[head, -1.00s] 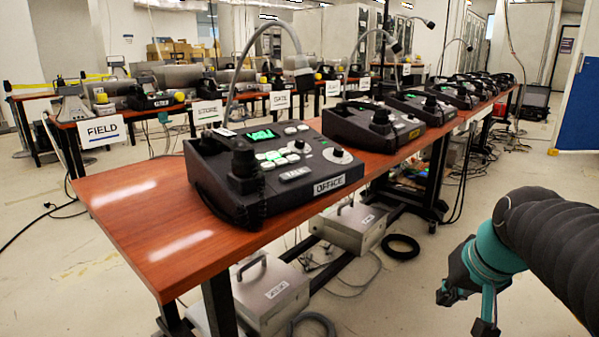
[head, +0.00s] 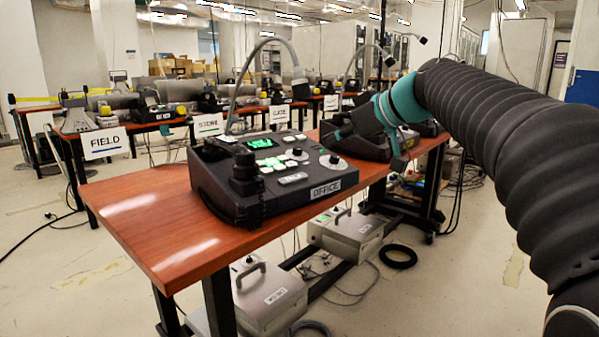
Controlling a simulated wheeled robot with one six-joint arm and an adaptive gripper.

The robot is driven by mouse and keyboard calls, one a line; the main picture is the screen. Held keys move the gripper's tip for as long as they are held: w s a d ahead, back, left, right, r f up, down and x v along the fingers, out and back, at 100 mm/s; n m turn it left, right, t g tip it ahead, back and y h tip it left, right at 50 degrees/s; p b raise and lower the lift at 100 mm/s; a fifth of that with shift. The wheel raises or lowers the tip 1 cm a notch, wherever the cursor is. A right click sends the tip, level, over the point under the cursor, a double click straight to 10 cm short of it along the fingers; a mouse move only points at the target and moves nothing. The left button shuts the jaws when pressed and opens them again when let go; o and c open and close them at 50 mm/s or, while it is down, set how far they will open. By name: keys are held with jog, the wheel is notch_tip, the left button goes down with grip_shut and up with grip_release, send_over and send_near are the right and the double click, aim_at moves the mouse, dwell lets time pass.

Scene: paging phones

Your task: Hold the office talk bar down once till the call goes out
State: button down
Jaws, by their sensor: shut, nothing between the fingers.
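The office console (head: 225,190) is a dark desk unit with an OFFICE label (head: 325,189) on its front, standing on the near part of the wooden table. Its talk bar (head: 292,178) is a small pale bar below the lit keys; its lettering is too small to read. A green screen (head: 260,143) and several green keys are lit. My gripper (head: 366,128) is shut and empty, held up to the right of the console's dial (head: 333,161), apart from the talk bar. It partly hides the console behind it.
The wooden table (head: 150,225) has bare room left of the console. A gooseneck microphone (head: 262,48) arches above the console. More consoles stand along the table beyond my gripper. FIELD (head: 105,143) and STORE (head: 208,125) signs hang on tables behind.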

jog(key=shift+d, duration=0.1)
jog(key=shift+f, duration=0.1)
send_over(300, 186)
jog(key=f, duration=0.5)
jog(key=shift+s+d+f, duration=0.15)
jog(key=shift+s, duration=0.05)
notch_tip(300, 186, down, 2)
jog(key=shift+w+f, duration=0.15)
jog(key=shift+f, duration=0.05)
jog(key=shift+w+a+f, duration=0.1)
jog(key=shift+a+f, duration=0.1)
jog(key=shift+f, duration=0.4)
